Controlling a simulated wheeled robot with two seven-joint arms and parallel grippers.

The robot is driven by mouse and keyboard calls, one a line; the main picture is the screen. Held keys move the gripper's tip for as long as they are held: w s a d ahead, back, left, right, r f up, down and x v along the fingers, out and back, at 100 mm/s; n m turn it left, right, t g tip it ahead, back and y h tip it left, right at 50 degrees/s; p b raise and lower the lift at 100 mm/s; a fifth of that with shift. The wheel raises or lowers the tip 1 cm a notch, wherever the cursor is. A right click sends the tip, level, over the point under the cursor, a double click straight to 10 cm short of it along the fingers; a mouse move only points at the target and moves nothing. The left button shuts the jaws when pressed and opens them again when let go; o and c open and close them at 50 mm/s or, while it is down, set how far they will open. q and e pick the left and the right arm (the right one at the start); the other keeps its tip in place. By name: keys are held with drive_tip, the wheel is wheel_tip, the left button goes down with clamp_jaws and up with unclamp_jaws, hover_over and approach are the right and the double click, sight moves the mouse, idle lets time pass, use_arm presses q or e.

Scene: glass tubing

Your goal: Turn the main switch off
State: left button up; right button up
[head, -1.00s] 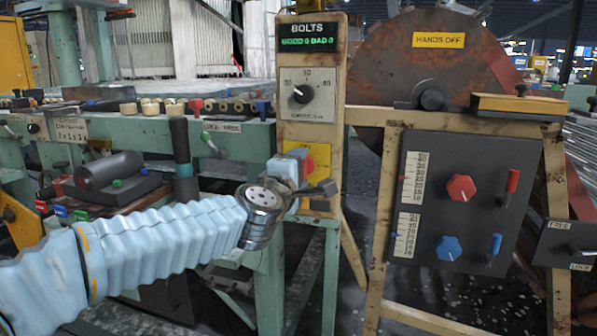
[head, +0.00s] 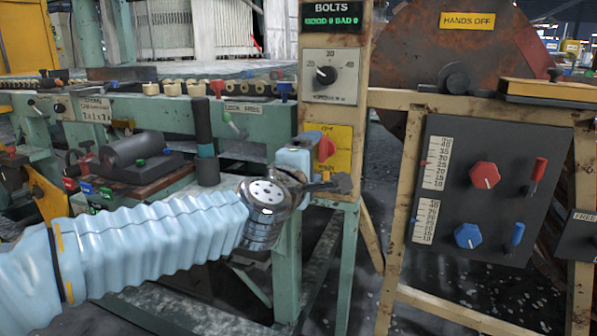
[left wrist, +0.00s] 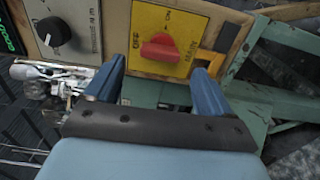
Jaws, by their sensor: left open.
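The main switch is a red knob (left wrist: 158,47) on a yellow plate (left wrist: 180,22) with OFF, ON and MAIN lettering. In the left wrist view, its grip bar lies roughly across the picture, beside the OFF lettering. In the head view the red knob (head: 327,147) is low on the cream panel, partly hidden by my gripper. My left gripper (left wrist: 158,80) is open, its two blue fingers apart on either side of the knob in the picture, with nothing between them. I cannot tell how far the fingertips are from the plate. My right gripper is not in view.
Above the switch are a round dial (head: 326,76) and the BOLTS display (head: 334,17). To the right, a dark panel (head: 480,130) carries red and blue knobs and levers. Green machine benches (head: 260,128) stand at the left. A yellow-brown bracket (left wrist: 207,62) is near the right finger.

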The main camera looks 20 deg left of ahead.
use_arm(q)
drive_tip(key=s+p, duration=0.1)
drive_tip(key=s, duration=0.8)
drive_tip(key=shift+a, duration=0.15)
drive_tip(key=w+d+f+m+g+h+p, duration=0.1)
drive_tip(key=w+f+m+g+p, duration=0.2)
drive_tip(key=f, duration=0.7)
drive_tip(key=w+d+f+m+g+p, duration=0.1)
drive_tip(key=w+d+f+m+g, duration=0.15)
drive_tip(key=w+f, duration=0.45)
drive_tip(key=s+f+m+g+p, duration=0.1)
drive_tip(key=s+f+m+g, duration=0.1)
drive_tip(key=f, duration=0.7)
drive_tip(key=s+f+m+g+p, duration=0.1)
drive_tip(key=s+f+m+g, duration=0.15)
drive_tip(key=f, duration=0.55)
drive_tip(key=s+d+f+m+g+h+p, duration=0.2)
drive_tip(key=s+f+m+g, duration=0.4)
drive_tip(key=s+f, duration=1.4)
drive_tip(key=shift+s+d+f+g+p, duration=0.25)
drive_tip(key=shift+d+g+p, duration=0.15)
drive_tip(key=shift+g, duration=0.2)
